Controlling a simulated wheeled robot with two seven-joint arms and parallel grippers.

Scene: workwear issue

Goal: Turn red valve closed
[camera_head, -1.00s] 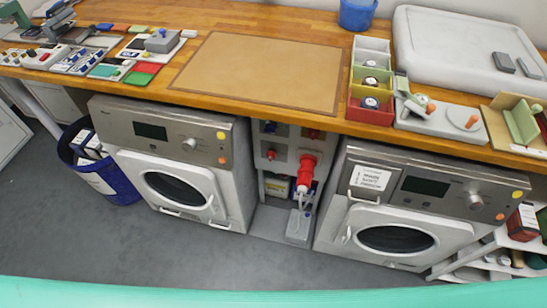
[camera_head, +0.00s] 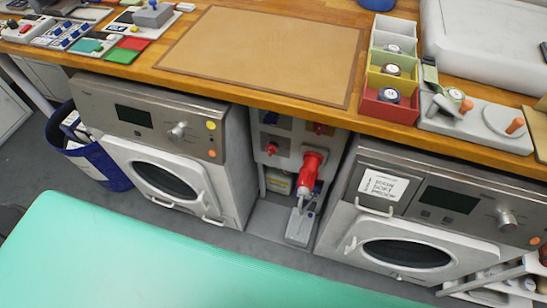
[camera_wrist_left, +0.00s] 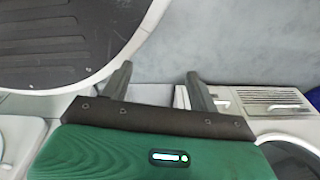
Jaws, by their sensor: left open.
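A grey panel (camera_head: 291,150) stands in the gap between two machines under the counter in the head view. It carries a small red knob (camera_head: 271,149) at left, a second red knob (camera_head: 320,128) at upper right, and a large red fitting (camera_head: 309,172) sticking out. I cannot tell for certain which is the red valve, or its turn position. My left gripper (camera_wrist_left: 160,78) is open and empty in the left wrist view, its two fingers apart over grey floor. The left wrist view shows no red part. Neither gripper can be made out in the head view.
Washer-like machines stand left (camera_head: 165,150) and right (camera_head: 420,215) of the gap. A grey box (camera_head: 300,228) sits on the gap's floor below the fitting. The wooden counter (camera_head: 190,75) overhangs above. A blue bin (camera_head: 90,160) stands at far left.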

